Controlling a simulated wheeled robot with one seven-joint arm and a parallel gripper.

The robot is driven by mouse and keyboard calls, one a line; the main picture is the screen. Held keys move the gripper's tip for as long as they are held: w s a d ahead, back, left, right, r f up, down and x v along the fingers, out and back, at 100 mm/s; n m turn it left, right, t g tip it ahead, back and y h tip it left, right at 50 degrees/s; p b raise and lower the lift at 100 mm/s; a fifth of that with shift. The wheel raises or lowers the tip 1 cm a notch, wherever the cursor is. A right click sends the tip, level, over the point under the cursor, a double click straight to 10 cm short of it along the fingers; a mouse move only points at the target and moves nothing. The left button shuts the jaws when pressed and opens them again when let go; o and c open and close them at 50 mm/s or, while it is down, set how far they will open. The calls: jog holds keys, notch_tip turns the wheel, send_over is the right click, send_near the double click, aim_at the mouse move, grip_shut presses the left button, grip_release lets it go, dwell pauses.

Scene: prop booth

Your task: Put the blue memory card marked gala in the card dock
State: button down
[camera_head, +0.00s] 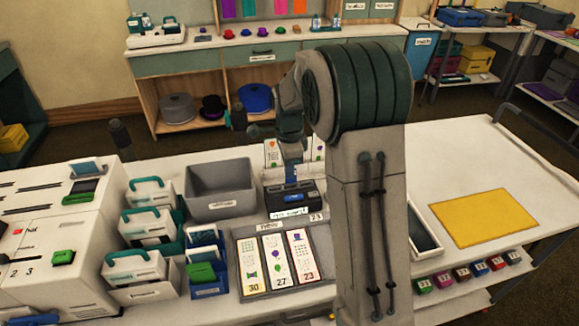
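My gripper (291,176) points down over a dark box-like unit (309,192) with a white label on its front, which may be the card dock. A narrow blue piece shows at the gripper's fingertips, just above the unit's top. It may be a blue card, but its marking cannot be read. Whether the fingers are closed on it, and whether it touches the unit, is too small to tell. Other blue cards stand in holders (207,291) at the left of the unit, some with green pieces; their words are not readable.
A grey open bin (220,176) stands left of the dark unit. A grey tray (238,292) with several picture cards lies in front. White boxes with teal handles (148,224) and a white slotted machine (60,230) fill the left. A yellow mat (482,217) lies right, with clear table around it.

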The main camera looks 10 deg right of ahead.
aim_at(289, 183)
jog(key=shift+f, duration=0.15)
jog(key=shift+f+b, duration=1)
jog(key=shift+f, duration=0.35)
jog(key=c, duration=1.5)
grip_release()
jog(key=shift+c, duration=0.2)
notch_tip(289, 183, up, 14)
